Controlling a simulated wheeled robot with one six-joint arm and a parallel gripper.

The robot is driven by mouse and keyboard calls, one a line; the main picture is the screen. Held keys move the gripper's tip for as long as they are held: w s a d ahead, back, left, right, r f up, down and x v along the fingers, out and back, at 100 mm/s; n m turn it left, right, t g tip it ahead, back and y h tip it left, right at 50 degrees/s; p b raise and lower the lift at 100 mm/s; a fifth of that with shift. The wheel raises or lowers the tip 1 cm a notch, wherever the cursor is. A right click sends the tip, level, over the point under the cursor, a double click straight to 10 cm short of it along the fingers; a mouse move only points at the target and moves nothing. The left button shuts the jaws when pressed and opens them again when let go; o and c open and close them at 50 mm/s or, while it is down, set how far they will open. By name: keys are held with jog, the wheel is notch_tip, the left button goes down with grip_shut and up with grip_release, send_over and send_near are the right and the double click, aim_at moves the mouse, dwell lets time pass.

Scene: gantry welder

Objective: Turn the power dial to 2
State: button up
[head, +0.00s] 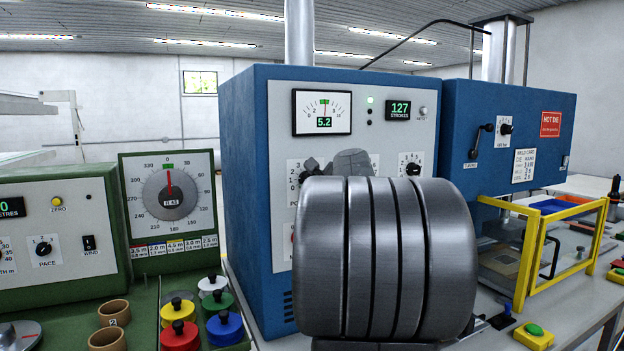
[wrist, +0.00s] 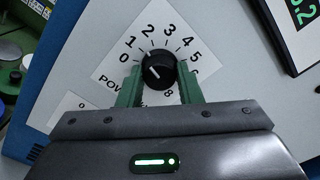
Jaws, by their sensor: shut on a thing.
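The power dial (wrist: 158,67) is a round black knob on a white plate numbered from 0 upward, seen in the wrist view. My gripper (wrist: 159,77) has its two green fingers on either side of the knob and is shut on it. A white pointer line shows on the upper left part of the knob, roughly toward 1; its exact setting is hard to tell. In the head view the dial's plate (head: 294,173) shows only its left edge with low numbers. My gripper and my large grey arm link hide the knob there.
The plate sits on a blue cabinet (head: 243,190) with a meter reading 5.2 (head: 323,112) and a 127 strokes counter (head: 398,110). Another dial (head: 412,168) is to the right. A green machine (head: 60,215) stands left, a yellow guard frame (head: 530,250) right.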

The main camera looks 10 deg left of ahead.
jog(key=shift+m+p, duration=0.95)
jog(key=shift+m, duration=0.85)
jog(key=o, duration=1)
jog(key=b+v, duration=0.2)
jog(key=v, duration=1.1)
jog(key=shift+s+d+b, duration=0.25)
jog(key=shift+s+b, duration=0.1)
jog(key=shift+w, duration=0.1)
